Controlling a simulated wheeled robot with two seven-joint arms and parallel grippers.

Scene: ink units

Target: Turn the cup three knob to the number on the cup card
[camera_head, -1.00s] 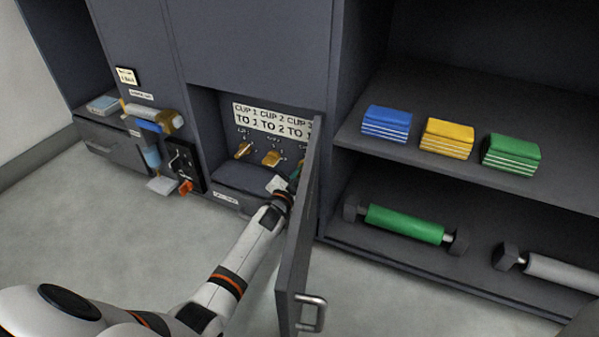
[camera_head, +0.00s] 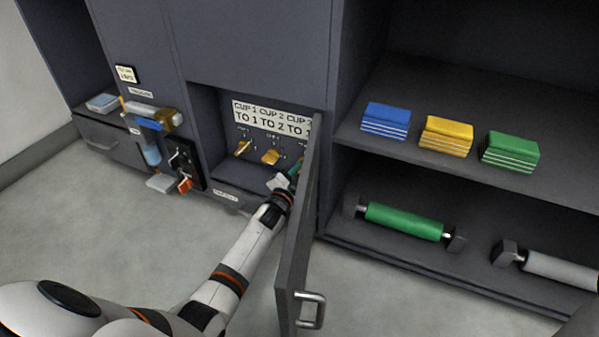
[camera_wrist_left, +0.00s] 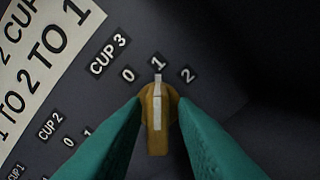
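The cup three knob (camera_wrist_left: 156,138) is a yellow-orange knob with a white pointer line, seen in the left wrist view. Its pointer lines up with the number 1 (camera_wrist_left: 157,61). My left gripper (camera_wrist_left: 159,105) has its two green fingers on either side of the knob and appears closed on it. In the head view the left gripper (camera_head: 295,172) reaches into the recess and is partly hidden by the open door. The cup card (camera_head: 270,119) above the knobs reads CUP 1 TO 1, CUP 2 TO 2; its CUP 3 column shows TO 1 in the wrist view (camera_wrist_left: 40,50).
Two other yellow knobs, cup one (camera_head: 243,148) and cup two (camera_head: 270,157), sit to the left. The open door (camera_head: 299,235) stands close beside my left arm on the right. Shelves to the right hold colored stacks (camera_head: 446,136) and a green roller (camera_head: 403,221).

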